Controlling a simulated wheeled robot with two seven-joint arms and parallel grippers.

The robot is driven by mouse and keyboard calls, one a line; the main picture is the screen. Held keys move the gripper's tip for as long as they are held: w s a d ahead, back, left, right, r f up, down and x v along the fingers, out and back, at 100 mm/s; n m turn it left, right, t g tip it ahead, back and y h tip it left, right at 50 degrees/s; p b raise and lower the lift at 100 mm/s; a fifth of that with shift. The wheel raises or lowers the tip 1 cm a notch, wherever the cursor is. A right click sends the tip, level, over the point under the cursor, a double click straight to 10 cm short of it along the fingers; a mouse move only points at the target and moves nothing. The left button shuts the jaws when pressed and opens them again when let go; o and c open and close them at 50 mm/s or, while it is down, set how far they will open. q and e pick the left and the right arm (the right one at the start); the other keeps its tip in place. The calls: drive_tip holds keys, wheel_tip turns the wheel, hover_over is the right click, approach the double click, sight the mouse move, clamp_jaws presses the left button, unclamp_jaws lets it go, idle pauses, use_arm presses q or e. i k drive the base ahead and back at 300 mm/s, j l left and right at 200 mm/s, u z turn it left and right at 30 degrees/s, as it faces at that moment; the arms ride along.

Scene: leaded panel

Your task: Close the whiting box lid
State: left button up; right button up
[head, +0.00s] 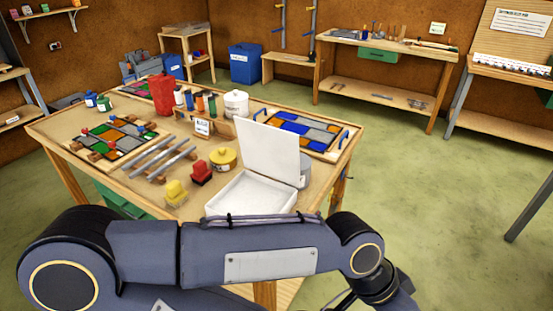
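The whiting box (250,195) is a shallow white box near the front edge of the wooden table. Its white lid (268,150) stands up from the far side, open and roughly upright. The inside of the box looks pale white; I cannot tell powder from the bare bottom. My arm crosses the bottom of the head view, just in front of the box's near edge. I cannot tell from this view whether it touches the box. Neither gripper shows in the view.
The table (318,188) also holds a yellow tin (223,160), a red block-like item (201,174), a yellow one (176,194), a white pot (236,103) and a red container (162,95).

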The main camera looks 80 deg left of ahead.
sight(271, 151)
drive_tip(key=i+u, duration=0.7)
drive_tip(key=i+l+u, duration=0.35)
drive_tip(key=i+j+u, duration=0.1)
drive_tip(key=i+u, duration=0.15)
drive_tip(key=u, duration=0.15)
drive_tip(key=i+u, duration=0.25)
drive_tip(key=u, duration=0.2)
drive_tip(key=i+u, duration=0.25)
drive_tip(key=u, duration=0.15)
drive_tip(key=i+l+u, duration=0.2)
drive_tip(key=u, duration=0.25)
drive_tip(key=i+l+u, duration=0.25)
drive_tip(key=u, duration=0.15)
drive_tip(key=i+u, duration=0.2)
drive_tip(key=u, duration=0.25)
drive_tip(key=i+l+u, duration=0.1)
drive_tip(key=u, duration=0.4)
drive_tip(key=i+l+u, duration=0.2)
drive_tip(key=u, duration=0.25)
drive_tip(key=i+l+u, duration=0.15)
drive_tip(key=u, duration=0.3)
